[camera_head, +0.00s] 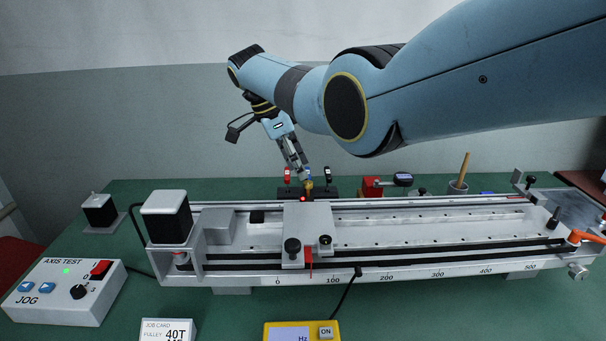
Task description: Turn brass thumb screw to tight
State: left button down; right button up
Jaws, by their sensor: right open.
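The brass thumb screw (309,186) shows as a small gold-coloured piece behind the carriage (308,216) of the linear axis. My right gripper (304,176) points down from the arm above, with its fingertips just over or beside the screw. It is open; the gap between its fingers is small in this view. I cannot tell whether the fingers touch the screw. A red light (303,199) glows just below the fingertips. My left gripper is not in view.
The axis rail (430,262) with its scale runs across the green table. A motor block (167,217) stands at its left end, an orange lever (588,237) at its right.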

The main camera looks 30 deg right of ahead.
jog(key=shift+v, duration=2.2)
